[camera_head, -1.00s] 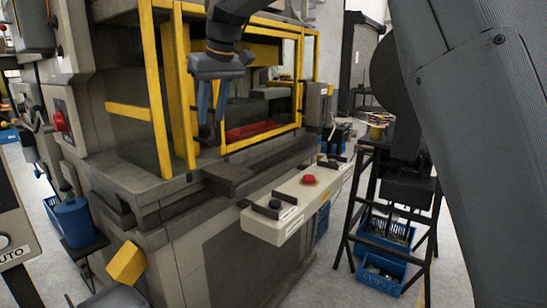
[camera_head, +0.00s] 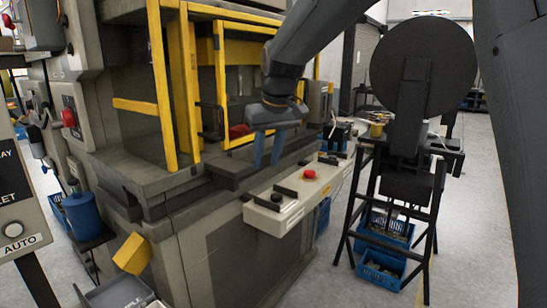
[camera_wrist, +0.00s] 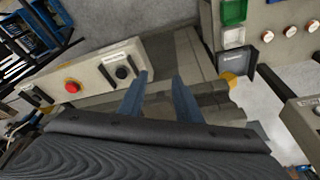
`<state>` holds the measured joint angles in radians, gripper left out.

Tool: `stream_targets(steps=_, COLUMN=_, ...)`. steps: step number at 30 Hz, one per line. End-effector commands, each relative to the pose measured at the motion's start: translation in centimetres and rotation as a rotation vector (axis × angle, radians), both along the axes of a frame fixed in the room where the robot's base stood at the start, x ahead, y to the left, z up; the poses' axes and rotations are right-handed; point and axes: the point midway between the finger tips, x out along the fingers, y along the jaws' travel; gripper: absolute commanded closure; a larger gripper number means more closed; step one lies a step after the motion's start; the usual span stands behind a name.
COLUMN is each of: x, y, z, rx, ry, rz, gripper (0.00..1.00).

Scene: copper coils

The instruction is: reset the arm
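My gripper (camera_head: 267,150) hangs in front of the large grey machine (camera_head: 150,185) with the yellow frame, above its front ledge and behind the control panel. Its two blue fingers point down and stand apart with nothing between them. In the wrist view my gripper (camera_wrist: 155,95) shows the same two blue fingers spread, with the grey machine ledge beyond them. My dark arm reaches in from the upper right in the head view.
A pale control panel (camera_head: 290,203) with a red button (camera_head: 309,174) juts from the machine close to my gripper. A black stand (camera_head: 400,190) with blue bins (camera_head: 383,268) is at right. Yellow bars (camera_head: 163,90) frame the opening. Bare floor lies at far right.

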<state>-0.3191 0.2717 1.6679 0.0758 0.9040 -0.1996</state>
Motion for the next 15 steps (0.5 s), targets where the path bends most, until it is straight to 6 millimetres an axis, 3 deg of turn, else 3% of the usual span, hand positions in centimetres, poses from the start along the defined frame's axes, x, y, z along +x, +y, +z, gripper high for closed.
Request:
stream_targets(steps=1, x=-1.1, y=-2.2, z=-1.9, rx=-0.008, ry=0.016, rz=-0.038, gripper=0.69)
stream_targets(steps=5, x=-5.0, y=-8.0, z=-7.2, rx=-0.022, ry=0.052, rz=-0.15, gripper=0.69)
stream_targets(steps=9, x=-10.7, y=-13.6, z=-12.7, rx=-0.037, ry=0.093, rz=-0.266, gripper=0.69)
stream_targets(steps=15, x=-19.5, y=-19.0, z=-18.8, rx=-0.048, ry=0.144, rz=-0.405, gripper=0.69)
